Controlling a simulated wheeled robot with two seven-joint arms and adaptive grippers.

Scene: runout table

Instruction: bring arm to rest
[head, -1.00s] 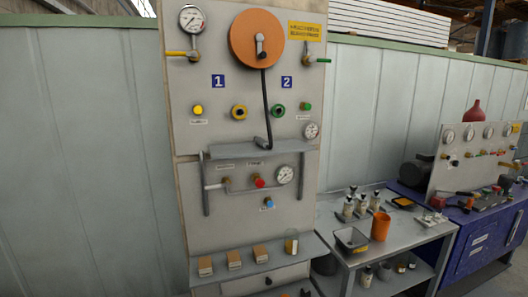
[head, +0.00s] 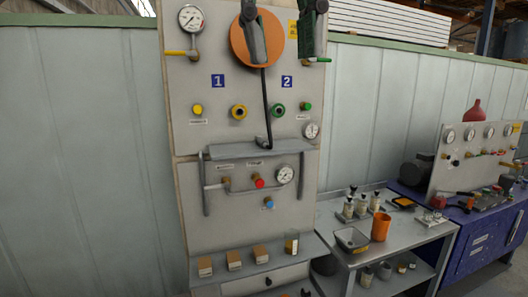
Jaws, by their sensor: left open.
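My left gripper (head: 283,58) hangs in from the top edge of the head view. Its two dark grey fingers with green parts point down and stand wide apart, with nothing seen between them. The left finger overlaps the orange disc (head: 237,47) of the upright panel (head: 185,140) in the picture. I cannot tell how far the fingers are from the panel. The rest of the left arm is out of the picture. My right gripper is not in view.
A grey shelf (head: 258,151) juts from the panel, with a black cable hanging down to it. Several small boxes stand on the lower ledge (head: 220,276). To the right are a metal table (head: 333,213) with an orange cup (head: 380,227) and a blue bench (head: 480,240).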

